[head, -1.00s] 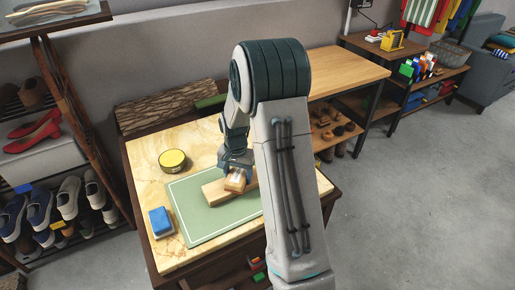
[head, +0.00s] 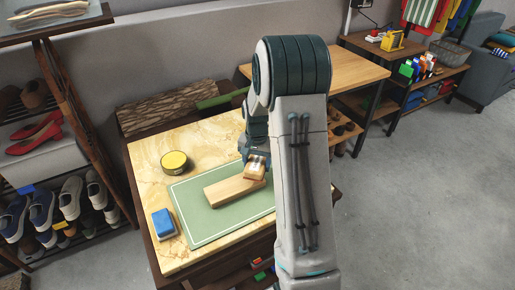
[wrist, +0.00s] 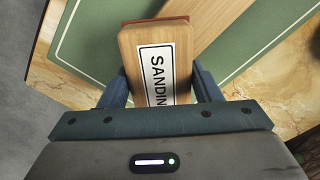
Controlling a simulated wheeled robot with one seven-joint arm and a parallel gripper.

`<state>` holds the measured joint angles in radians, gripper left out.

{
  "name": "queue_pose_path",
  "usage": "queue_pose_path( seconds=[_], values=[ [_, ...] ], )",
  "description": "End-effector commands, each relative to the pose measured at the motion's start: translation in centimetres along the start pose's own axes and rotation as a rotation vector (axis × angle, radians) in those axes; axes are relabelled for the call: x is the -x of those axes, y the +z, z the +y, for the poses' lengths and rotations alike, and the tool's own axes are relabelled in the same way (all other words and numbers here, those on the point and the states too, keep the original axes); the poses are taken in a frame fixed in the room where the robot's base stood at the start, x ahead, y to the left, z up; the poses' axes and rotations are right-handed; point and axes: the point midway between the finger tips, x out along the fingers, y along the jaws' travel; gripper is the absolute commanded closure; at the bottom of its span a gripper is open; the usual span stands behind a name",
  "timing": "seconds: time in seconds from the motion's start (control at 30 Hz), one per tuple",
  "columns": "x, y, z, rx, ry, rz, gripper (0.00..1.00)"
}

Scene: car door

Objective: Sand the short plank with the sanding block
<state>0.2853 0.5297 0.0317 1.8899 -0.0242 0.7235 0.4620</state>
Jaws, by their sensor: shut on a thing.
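My gripper (head: 254,157) is shut on the wooden sanding block (head: 255,170). In the wrist view the sanding block (wrist: 155,50) sits between my fingers (wrist: 160,90), with a white label partly reading "SANDIN" and a thin reddish layer at its far edge. The short plank (head: 228,192) is light wood and lies flat on the green mat. The block is over the plank's right end in the head view; whether it touches the wood is hard to tell. The plank (wrist: 215,18) shows behind the block in the wrist view.
The green mat (head: 205,232) lies on a marble-patterned table (head: 145,155). A round yellow-topped tin (head: 175,162) and a blue block (head: 162,224) stand left of the mat. A shoe rack (head: 85,150) is close on the left. A wooden bench (head: 345,70) stands behind right.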

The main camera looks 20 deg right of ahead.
Motion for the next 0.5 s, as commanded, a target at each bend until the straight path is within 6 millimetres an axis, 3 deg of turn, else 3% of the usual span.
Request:
queue_pose_path(
  seconds=[0.5],
  values=[
    [4.8, 0.0, 0.0, -0.001, 0.0, 0.001, 0.64]
  ],
)
